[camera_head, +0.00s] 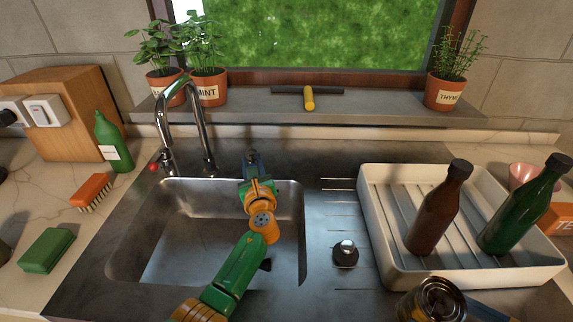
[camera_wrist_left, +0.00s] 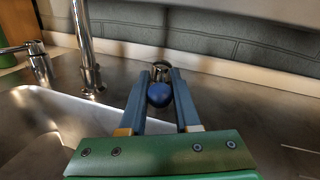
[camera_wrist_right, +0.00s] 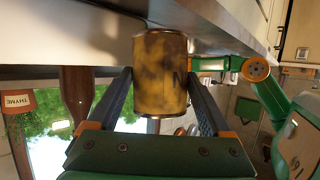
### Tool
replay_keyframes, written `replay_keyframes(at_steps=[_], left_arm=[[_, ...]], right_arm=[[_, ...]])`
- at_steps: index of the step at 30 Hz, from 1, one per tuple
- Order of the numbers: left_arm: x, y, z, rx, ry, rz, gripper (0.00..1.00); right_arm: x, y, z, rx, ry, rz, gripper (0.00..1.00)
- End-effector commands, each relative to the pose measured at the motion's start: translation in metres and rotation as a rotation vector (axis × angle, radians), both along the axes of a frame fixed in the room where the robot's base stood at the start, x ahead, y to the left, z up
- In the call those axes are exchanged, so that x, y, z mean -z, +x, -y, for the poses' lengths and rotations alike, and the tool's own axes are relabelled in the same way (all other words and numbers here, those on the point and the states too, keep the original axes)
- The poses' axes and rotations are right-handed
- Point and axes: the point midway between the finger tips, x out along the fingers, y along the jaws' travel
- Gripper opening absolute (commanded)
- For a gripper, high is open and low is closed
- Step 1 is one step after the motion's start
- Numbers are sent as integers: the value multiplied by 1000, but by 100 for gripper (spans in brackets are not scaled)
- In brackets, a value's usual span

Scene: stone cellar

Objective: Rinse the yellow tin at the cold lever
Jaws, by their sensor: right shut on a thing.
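The yellow tin (camera_head: 432,301) is at the bottom right of the head view, in front of the drying tray. My right gripper (camera_wrist_right: 160,95) is shut on it; the right wrist view shows its yellow side with dark smudges (camera_wrist_right: 160,70). The cold lever has a blue knob (camera_wrist_left: 159,95), which lies between the two fingers of my left gripper (camera_wrist_left: 162,78). The fingers look apart, one on each side of the knob. In the head view my left gripper (camera_head: 251,162) is at the sink's back edge and mostly hides the lever. The tap (camera_head: 207,140) shows no water.
The sink basin (camera_head: 180,240) lies left of the tin, with my left arm across it. The white drying tray (camera_head: 385,225) holds a brown bottle (camera_head: 437,210) and a green bottle (camera_head: 520,210). A metal plug (camera_head: 346,253) stands between. A red-knobbed lever (camera_head: 155,167) is left of the tap.

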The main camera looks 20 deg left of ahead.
Motion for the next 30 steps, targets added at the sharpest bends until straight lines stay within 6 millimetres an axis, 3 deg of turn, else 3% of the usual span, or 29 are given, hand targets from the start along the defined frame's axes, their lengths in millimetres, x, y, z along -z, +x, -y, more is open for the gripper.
replay_keyframes(at_steps=[1,2,3,14,30], left_arm=[[0,0,1,2,-2,-1,44],[0,0,1,2,-1,0,52],[0,0,0,2,-1,0,53],[-1,-5,3,3,-1,1,53],[1,-93,52,3,-2,-1,53]], right_arm=[[0,0,0,0,0,0,0],[0,0,0,0,0,0,0],[0,0,0,0,1,1,0],[-3,0,0,0,1,1,0],[-10,0,0,0,1,1,0]])
